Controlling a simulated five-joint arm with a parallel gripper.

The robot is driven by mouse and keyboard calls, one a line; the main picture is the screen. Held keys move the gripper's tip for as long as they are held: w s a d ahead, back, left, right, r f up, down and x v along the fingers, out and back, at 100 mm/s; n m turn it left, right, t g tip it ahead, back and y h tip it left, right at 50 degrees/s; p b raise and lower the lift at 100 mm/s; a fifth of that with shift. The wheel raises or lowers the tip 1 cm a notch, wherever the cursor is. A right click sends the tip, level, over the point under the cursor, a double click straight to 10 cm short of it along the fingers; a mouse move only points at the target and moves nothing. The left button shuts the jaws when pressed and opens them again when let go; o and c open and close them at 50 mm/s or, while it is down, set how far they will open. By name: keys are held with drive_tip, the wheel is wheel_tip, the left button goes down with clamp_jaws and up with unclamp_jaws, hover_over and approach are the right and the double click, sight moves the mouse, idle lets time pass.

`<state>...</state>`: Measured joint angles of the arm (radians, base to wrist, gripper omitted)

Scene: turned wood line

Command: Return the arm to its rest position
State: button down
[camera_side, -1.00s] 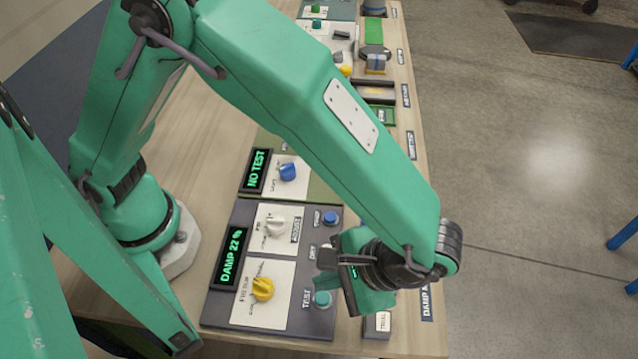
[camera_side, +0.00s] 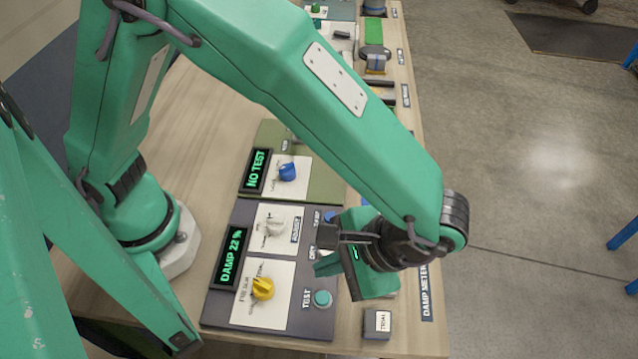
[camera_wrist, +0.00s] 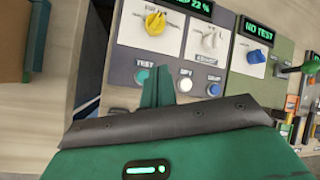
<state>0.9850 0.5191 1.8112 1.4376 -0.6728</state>
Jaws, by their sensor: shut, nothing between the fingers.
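My arm is bent over the bench in the side view. My gripper (camera_side: 328,264) is shut and empty, in front of the right part of the dark damp meter panel (camera_side: 222,300). In the wrist view my gripper's green fingers (camera_wrist: 158,88) are together, between the teal TEST button (camera_wrist: 141,76) and a white button (camera_wrist: 186,84) in the picture. I cannot tell the exact height above the panel. The panel's display (camera_side: 230,256) reads "DAMP 22 %". It has a yellow knob (camera_side: 262,288) and a white knob (camera_side: 274,227).
A green panel (camera_side: 325,185) with a blue knob (camera_side: 287,171) and a "NO TEST" display (camera_side: 256,171) lies behind. A small labelled block (camera_side: 378,323) stands at the near right. More devices line the bench's far end. Bare wood (camera_side: 205,130) lies left of the panels.

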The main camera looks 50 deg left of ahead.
drive_tip(key=w+a+r+n+t+h, duration=0.25)
drive_tip(key=w+a+r+h, duration=0.35)
drive_tip(key=a+r, duration=0.55)
drive_tip(key=a+r+t, duration=0.1)
drive_tip(key=a+t, duration=0.1)
drive_tip(key=a, duration=0.3)
drive_tip(key=s+a+r+t, duration=0.1)
drive_tip(key=a+t, duration=0.1)
drive_tip(key=a, duration=0.4)
drive_tip(key=s+a+r+n+t, duration=0.1)
drive_tip(key=a+r+t, duration=0.1)
drive_tip(key=a, duration=0.4)
drive_tip(key=shift+s+t, duration=0.25)
drive_tip(key=shift+t, duration=0.3)
